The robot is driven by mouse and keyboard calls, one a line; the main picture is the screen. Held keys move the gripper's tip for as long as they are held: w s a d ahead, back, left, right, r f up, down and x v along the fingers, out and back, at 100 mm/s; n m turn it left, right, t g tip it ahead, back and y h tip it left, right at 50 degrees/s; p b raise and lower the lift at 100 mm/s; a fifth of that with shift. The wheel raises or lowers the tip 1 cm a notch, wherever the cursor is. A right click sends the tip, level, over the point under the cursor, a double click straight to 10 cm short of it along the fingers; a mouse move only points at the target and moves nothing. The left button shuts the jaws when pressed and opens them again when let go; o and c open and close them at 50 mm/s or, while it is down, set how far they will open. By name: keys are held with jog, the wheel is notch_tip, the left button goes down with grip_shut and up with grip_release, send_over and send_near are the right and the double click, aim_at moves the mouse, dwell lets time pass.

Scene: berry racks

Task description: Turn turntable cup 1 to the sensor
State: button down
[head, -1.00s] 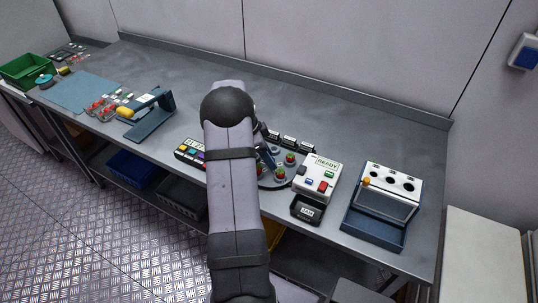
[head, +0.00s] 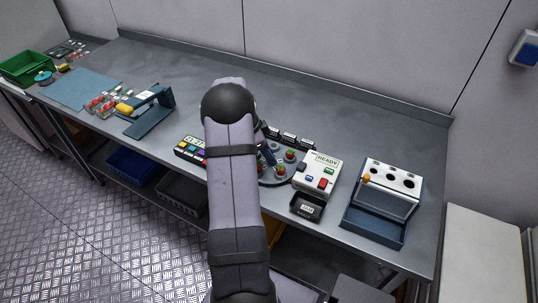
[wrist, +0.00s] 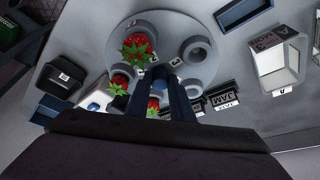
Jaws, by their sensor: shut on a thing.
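The grey turntable (wrist: 213,72) fills the upper middle of the wrist view, with cups around its rim. Red strawberries with green leaves sit in several cups, one of them at the upper left (wrist: 137,47). Two cups at the right, including this upper one (wrist: 197,51), look empty. My gripper (wrist: 163,88) is shut on the turntable's central knob (wrist: 159,72). In the head view, my arm partly hides the turntable (head: 272,181). The white sensor box (head: 316,176), with a READY display, stands just right of it. I cannot tell which cup is cup 1.
Small black JAM-labelled holders (head: 289,139) stand behind the turntable. A black tray (head: 307,207) lies before the box. A white-and-blue rack (head: 391,178) stands right. A keypad with coloured buttons (head: 190,149) and a blue stand (head: 150,121) are left.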

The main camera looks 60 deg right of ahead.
jog(key=shift+n+b, duration=0.3)
jog(key=shift+b, duration=0.1)
jog(key=n+b, duration=0.2)
jog(key=shift+s+f+t+h+b, duration=0.1)
jog(key=shift+t+h+b, duration=0.2)
jog(key=shift+h+b, duration=0.1)
jog(key=shift+s+a+n+t+h+b, duration=0.1)
jog(key=shift+n+t+h+b, duration=0.35)
jog(key=shift+n+b, duration=0.9)
jog(key=shift+n+t+y, duration=0.25)
jog(key=shift+n+t, duration=0.1)
jog(key=shift+n, duration=0.4)
jog(key=shift+r, duration=0.2)
jog(key=c, duration=1.6)
grip_release()
jog(key=shift+o, duration=0.2)
